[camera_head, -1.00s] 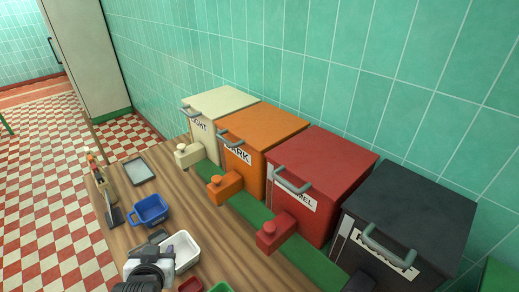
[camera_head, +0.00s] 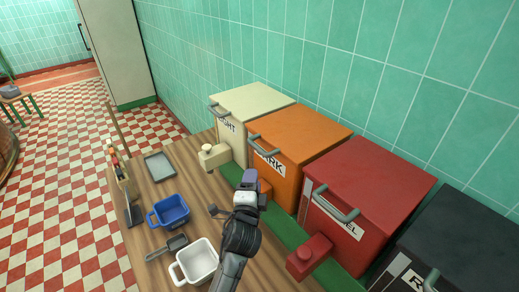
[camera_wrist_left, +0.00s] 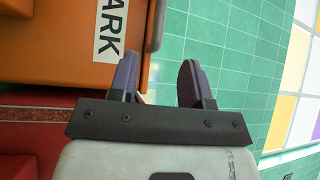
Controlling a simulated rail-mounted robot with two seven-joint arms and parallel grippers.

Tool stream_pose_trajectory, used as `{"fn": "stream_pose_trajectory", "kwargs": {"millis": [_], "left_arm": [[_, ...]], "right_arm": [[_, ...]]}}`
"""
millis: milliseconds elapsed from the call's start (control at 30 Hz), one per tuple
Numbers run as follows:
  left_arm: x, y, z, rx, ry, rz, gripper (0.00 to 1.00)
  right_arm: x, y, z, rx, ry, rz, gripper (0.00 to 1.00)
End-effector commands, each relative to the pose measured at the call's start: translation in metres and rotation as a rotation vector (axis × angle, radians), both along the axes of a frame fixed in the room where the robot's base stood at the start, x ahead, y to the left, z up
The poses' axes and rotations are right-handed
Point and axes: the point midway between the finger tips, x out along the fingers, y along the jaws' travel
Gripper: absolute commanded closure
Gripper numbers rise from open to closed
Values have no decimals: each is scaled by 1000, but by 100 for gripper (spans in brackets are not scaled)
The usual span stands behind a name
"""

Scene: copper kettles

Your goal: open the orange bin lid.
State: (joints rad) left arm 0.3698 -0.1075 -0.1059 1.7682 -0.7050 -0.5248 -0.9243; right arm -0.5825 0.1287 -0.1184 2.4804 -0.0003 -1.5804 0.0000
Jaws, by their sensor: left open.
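The orange bin (camera_head: 305,138) stands in the row against the tiled wall. Its lid looks shut, with a grey handle (camera_head: 264,146) at the front edge above a white label. My left gripper (camera_head: 250,176) is in front of the orange bin, below the handle, hiding part of its front and orange spout block. In the left wrist view the gripper (camera_wrist_left: 160,82) is open, its two purple fingers apart. The orange bin (camera_wrist_left: 60,50) and its label (camera_wrist_left: 109,30) lie to the left there. A piece of the grey handle (camera_wrist_left: 155,25) shows beyond the left finger. The fingers appear apart from the handle.
A cream bin (camera_head: 252,104) stands left of the orange one; red (camera_head: 375,190) and black (camera_head: 460,240) bins stand right. On the wooden counter (camera_head: 150,205) are a blue container (camera_head: 171,211), a white container (camera_head: 199,261), a scoop (camera_head: 168,247) and a grey tray (camera_head: 159,167).

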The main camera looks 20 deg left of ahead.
Motion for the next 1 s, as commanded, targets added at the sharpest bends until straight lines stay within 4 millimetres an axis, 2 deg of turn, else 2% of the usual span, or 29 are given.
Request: {"fn": "stream_pose_trajectory", "kwargs": {"millis": [300, 500, 700, 1000], "left_arm": [[58, 12, 9, -3, 1, 0, 56], [89, 19, 12, -4, 1, 0, 56], [110, 23, 14, -6, 1, 1, 56], [121, 25, 16, -4, 1, -1, 56]], "right_arm": [[1, 3, 3, 9, -2, -3, 57], [1, 4, 3, 13, -2, -6, 57], [1, 4, 1, 13, -2, -6, 57], [1, 3, 1, 10, -2, -4, 57]]}}
